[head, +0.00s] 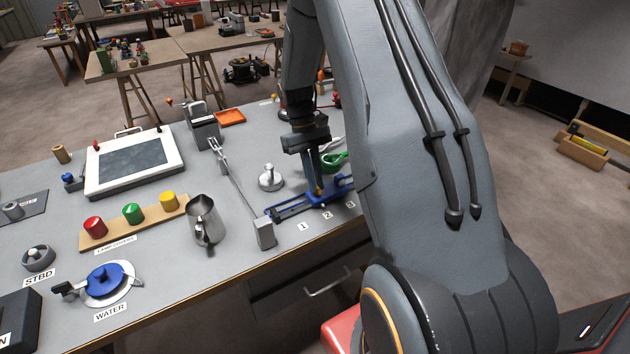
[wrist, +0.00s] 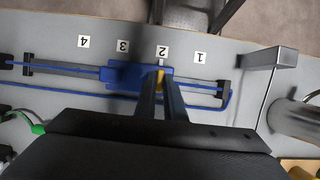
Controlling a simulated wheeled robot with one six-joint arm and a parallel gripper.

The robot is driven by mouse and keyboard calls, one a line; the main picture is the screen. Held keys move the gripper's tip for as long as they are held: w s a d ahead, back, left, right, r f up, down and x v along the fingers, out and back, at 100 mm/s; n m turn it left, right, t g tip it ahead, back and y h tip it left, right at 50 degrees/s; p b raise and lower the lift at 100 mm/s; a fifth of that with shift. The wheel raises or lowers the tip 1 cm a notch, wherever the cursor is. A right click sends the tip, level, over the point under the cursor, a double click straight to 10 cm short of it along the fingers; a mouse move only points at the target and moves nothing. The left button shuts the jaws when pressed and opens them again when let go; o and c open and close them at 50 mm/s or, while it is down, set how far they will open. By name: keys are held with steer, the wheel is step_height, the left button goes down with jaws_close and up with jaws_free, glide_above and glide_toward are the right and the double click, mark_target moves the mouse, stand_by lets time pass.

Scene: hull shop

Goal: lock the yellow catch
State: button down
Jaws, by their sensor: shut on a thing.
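A blue slide block (wrist: 122,74) sits on a rail (wrist: 212,92) that runs beside number tags. In the wrist view the block lies by tags 3 and 2. The yellow catch (wrist: 160,75) is a small piece at the block's end by tag 2. My gripper (wrist: 159,84) comes down over it, its fingers shut on the catch and hiding most of it. In the head view my gripper (head: 317,187) points down at the blue slide block (head: 330,196), with a speck of yellow at the fingertips. Whether the catch is locked cannot be told.
A grey metal bracket (head: 265,233) stands at the rail's left end in the head view. A green handle (head: 334,160) is just behind the rail. The table's front edge is close to the tags.

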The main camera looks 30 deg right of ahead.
stand_by(0.4)
steer(key=c, duration=1.8)
jaws_free()
steer(key=shift+c, duration=0.2)
steer(key=shift+r, duration=0.1)
steer(key=b+v, duration=0.2)
steer(key=v, duration=0.5)
steer(key=shift+r, duration=0.35)
steer(key=shift+w, duration=0.15)
